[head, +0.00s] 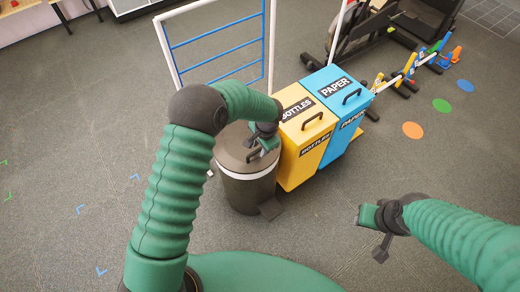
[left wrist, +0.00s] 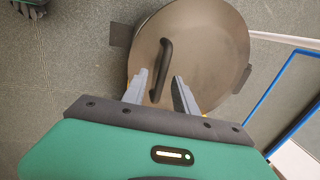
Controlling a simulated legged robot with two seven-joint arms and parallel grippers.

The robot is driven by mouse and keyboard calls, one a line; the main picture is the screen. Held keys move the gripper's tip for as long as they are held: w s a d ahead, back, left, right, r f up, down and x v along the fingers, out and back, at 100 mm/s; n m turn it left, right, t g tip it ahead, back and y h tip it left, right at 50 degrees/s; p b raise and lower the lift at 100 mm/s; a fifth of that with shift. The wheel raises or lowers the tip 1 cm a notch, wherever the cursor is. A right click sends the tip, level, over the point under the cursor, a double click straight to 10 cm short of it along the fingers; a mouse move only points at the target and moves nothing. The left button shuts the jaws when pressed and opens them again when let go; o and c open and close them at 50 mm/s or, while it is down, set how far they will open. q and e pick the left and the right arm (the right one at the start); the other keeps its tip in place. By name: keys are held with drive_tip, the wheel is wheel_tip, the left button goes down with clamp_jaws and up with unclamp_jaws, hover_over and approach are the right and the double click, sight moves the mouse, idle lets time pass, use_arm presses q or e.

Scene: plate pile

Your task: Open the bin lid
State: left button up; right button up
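A dark round bin (head: 248,190) with a pale band stands on the floor, its flat lid (head: 232,148) down. In the left wrist view the brownish lid (left wrist: 215,45) carries a black bar handle (left wrist: 165,60). My left gripper (head: 262,145) is over this lid. In the left wrist view its fingers (left wrist: 160,76) are apart, one on each side of the handle's near end; I cannot tell whether they touch it. In the head view my arm partly hides the lid. My right gripper (head: 376,228) hangs over bare floor, away from the bin; its finger opening is unclear.
A yellow BOTTLES bin (head: 296,160) and a blue PAPER bin (head: 340,140) stand right of the round bin, lids down. A white frame with blue bars (head: 217,45) stands behind. Coloured floor dots (head: 412,130) lie at right. The floor at left is mostly clear.

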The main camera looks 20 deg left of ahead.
use_arm(q)
drive_tip(key=shift+a+f, duration=0.3)
drive_tip(key=shift+c, duration=0.2)
drive_tip(key=shift+d, duration=0.1)
clamp_jaws()
idle(1.0)
